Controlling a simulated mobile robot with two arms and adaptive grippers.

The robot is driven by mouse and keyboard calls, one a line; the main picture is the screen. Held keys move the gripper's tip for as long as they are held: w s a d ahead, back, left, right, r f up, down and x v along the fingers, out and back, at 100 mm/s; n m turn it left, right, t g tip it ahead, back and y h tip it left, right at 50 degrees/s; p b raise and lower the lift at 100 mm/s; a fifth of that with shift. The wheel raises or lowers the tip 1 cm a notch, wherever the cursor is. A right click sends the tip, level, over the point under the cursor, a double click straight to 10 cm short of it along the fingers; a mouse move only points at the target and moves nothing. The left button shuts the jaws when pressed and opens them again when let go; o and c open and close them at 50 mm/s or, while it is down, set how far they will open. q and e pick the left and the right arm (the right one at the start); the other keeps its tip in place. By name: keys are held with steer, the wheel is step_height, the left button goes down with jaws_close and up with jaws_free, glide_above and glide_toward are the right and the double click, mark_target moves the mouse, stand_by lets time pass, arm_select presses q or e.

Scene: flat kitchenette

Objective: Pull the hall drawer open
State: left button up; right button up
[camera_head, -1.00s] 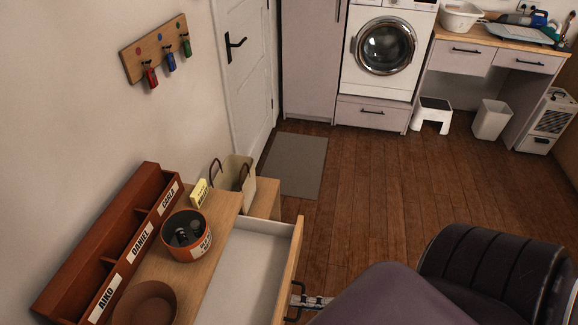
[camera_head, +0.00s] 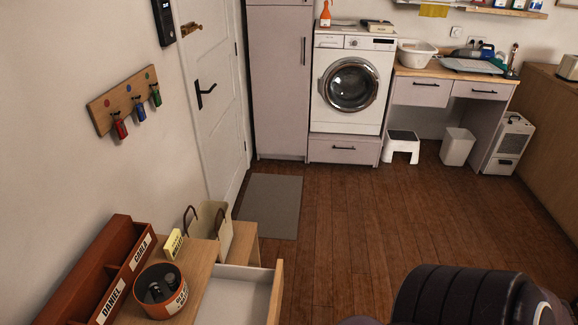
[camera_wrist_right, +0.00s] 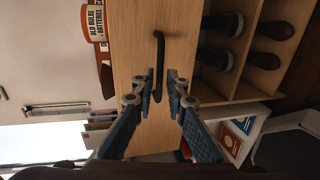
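The hall drawer (camera_head: 238,294) stands pulled out from the wooden hall cabinet, its pale inside showing at the bottom of the head view. In the right wrist view, its wooden front carries a black bar handle (camera_wrist_right: 158,62). My right gripper (camera_wrist_right: 162,76) is open, with one fingertip on each side of the handle's lower part. Gaps show between fingers and bar, so it does not grip it. How deep the bar lies between the fingers I cannot tell. The right gripper is out of the head view. My left gripper is in neither view.
On the cabinet top are a red-brown name-labelled organiser (camera_head: 88,275), an orange tub (camera_head: 161,290) and a yellow box (camera_head: 173,244). Shoes (camera_wrist_right: 228,27) stand in open shelves beside the drawer front. The wooden floor (camera_head: 345,225) towards the washing machine (camera_head: 352,85) is clear.

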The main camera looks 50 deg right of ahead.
steer(key=v, duration=0.8)
steer(key=shift+s, duration=0.1)
